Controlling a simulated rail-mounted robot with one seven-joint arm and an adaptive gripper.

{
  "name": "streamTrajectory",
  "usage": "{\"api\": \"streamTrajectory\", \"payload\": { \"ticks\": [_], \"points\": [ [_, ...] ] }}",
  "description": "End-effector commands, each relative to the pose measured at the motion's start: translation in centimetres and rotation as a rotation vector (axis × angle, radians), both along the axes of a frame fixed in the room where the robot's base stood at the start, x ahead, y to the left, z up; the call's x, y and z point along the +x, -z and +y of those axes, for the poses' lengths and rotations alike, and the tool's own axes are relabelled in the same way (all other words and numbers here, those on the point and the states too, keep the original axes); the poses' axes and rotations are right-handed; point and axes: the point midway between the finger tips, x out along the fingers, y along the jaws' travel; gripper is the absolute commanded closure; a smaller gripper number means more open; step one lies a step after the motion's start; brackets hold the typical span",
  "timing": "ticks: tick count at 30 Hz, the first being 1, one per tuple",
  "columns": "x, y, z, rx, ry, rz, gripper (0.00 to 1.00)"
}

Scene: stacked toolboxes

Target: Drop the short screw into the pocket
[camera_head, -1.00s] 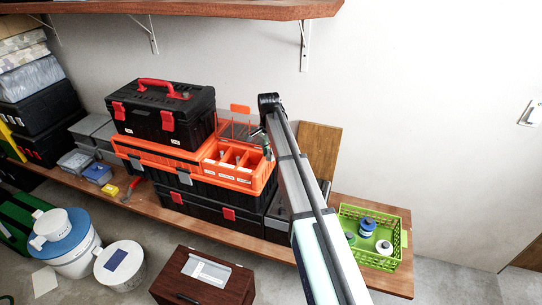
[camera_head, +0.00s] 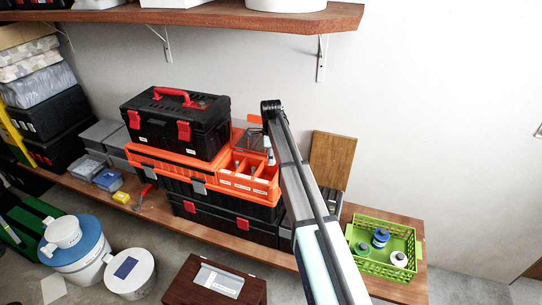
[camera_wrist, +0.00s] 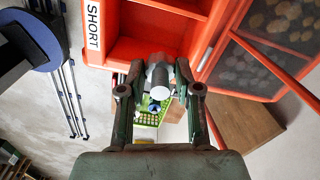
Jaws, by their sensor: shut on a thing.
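My gripper (camera_wrist: 158,88) is shut on the short screw (camera_wrist: 159,77), a grey, round-ended piece between the two fingertips in the wrist view. The orange pocket (camera_wrist: 150,47) labelled SHORT lies just beyond the fingertips in that view. The screw appears in front of the pocket's near edge; how far apart they are I cannot tell. In the head view my gripper (camera_head: 268,151) hangs at the right end of the orange organizer tray (camera_head: 179,157), partly hidden by my arm. Which pocket there is the SHORT one I cannot read.
A transparent lid (camera_wrist: 268,55) with an orange frame stands open beside the pocket. A black toolbox (camera_head: 172,122) sits on the tray's left part. A wooden board (camera_head: 333,160) leans on the wall, and a green basket (camera_head: 387,268) stands right of my arm.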

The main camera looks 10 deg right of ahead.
Motion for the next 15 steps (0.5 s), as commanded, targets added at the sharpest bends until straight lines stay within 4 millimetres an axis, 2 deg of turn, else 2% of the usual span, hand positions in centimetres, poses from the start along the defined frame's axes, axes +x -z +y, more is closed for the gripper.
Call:
{"api": "streamTrajectory", "payload": {
  "ticks": [1,6,15],
  "points": [
    [0.0,0.9,0.0,0.0,0.0,0.001,1.0],
    [0.0,2.5,0.0,0.0,-0.001,0.001,1.0],
    [0.0,3.3,0.0,0.0,-0.001,0.0,1.0]
  ]
}}
